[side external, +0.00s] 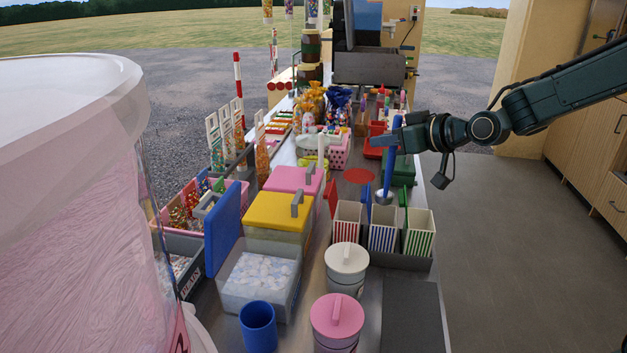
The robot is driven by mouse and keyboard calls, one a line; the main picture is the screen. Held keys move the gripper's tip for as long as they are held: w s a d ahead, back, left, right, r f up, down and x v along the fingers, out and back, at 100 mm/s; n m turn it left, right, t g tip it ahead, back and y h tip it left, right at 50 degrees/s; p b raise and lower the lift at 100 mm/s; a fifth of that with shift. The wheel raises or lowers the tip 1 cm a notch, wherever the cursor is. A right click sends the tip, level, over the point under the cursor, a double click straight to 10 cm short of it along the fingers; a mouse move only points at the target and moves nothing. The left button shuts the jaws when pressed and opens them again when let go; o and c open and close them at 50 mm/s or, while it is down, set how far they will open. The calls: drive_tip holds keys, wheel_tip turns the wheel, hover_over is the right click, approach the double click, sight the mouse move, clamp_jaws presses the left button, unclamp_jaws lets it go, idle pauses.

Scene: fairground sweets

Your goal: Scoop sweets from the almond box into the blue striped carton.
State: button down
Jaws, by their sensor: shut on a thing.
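My gripper (390,136) is at the right of the counter, shut on the blue handle of a scoop (388,170). The scoop hangs nearly upright, and its metal end is at or just above the mouth of the blue striped carton (382,238); I cannot tell whether it is inside. Whether the scoop holds sweets is too small to tell. The blue striped carton stands between a red striped carton (346,230) and a green striped carton (419,240). An open clear box (243,303) with a raised blue lid (223,229) holds pale sweets, possibly the almonds; no label on it is readable.
Boxes with a yellow lid (276,210) and a pink lid (292,179) stand behind the open box. A blue cup (258,327), a white tub (346,260) and a pink tub (337,318) stand in front. A large pink-filled container (85,210) blocks the left.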

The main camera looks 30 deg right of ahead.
drive_tip(key=w+d+f+m+t+y, duration=0.1)
drive_tip(key=w+d+f+m+y, duration=0.1)
drive_tip(key=d+f+m+y, duration=0.3)
drive_tip(key=shift+d+f+m+y, duration=0.3)
drive_tip(key=shift+d+f+m, duration=1.55)
drive_tip(key=shift+d, duration=1.65)
drive_tip(key=shift+r+m, duration=0.35)
drive_tip(key=s+a+r+n+g+h, duration=0.1)
drive_tip(key=a+r+n+h, duration=0.2)
drive_tip(key=a+r+n, duration=0.3)
drive_tip(key=shift+s+a+r, duration=0.15)
drive_tip(key=shift+a+r, duration=0.25)
drive_tip(key=shift+a, duration=0.1)
drive_tip(key=shift+a, duration=0.1)
